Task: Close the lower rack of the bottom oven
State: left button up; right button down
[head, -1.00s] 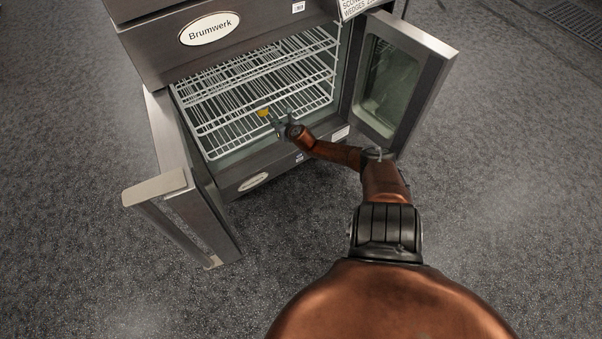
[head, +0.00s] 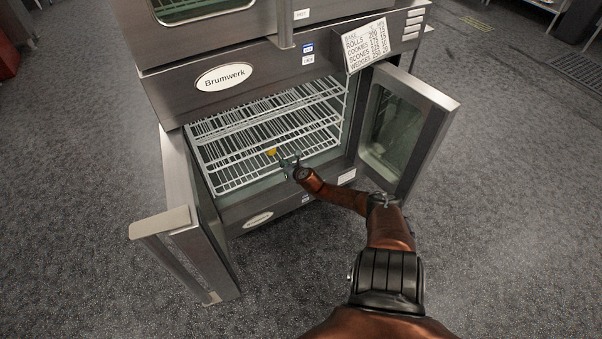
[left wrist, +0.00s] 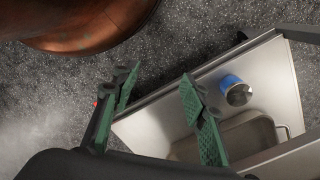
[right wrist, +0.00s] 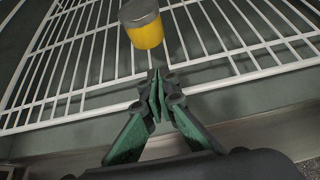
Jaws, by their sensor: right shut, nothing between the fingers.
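The bottom oven (head: 268,208) stands open, with several white wire racks inside. The lower rack (head: 236,184) lies near the oven floor; I cannot tell how far it sticks out. My right gripper (head: 284,163) is at the oven opening, shut and empty. In the right wrist view, my right gripper (right wrist: 160,92) has its tips by the front wire of a rack (right wrist: 62,121). A yellow jar with a grey lid (right wrist: 146,28) is just beyond the tips. My left gripper (left wrist: 160,85) is open and empty over a steel surface, out of the head view.
The oven's left door (head: 192,220) and right door (head: 410,130) both stand open beside the opening. The floor around the oven is clear.

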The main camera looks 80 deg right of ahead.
pick_arm(q)
jog(key=s+a+f+p, duration=0.2)
jog(key=s+f+p, duration=0.1)
jog(key=f, duration=0.6)
jog(key=s+a+f+p, duration=0.1)
jog(key=s+f+p, duration=0.2)
jog(key=f, duration=0.6)
jog(key=shift+s+a+f+y, duration=0.3)
jog(key=shift+s+a+f, duration=0.1)
jog(key=shift+s, duration=0.15)
pick_arm(e)
jog(key=v, duration=0.7)
jog(key=shift+s+a, duration=0.15)
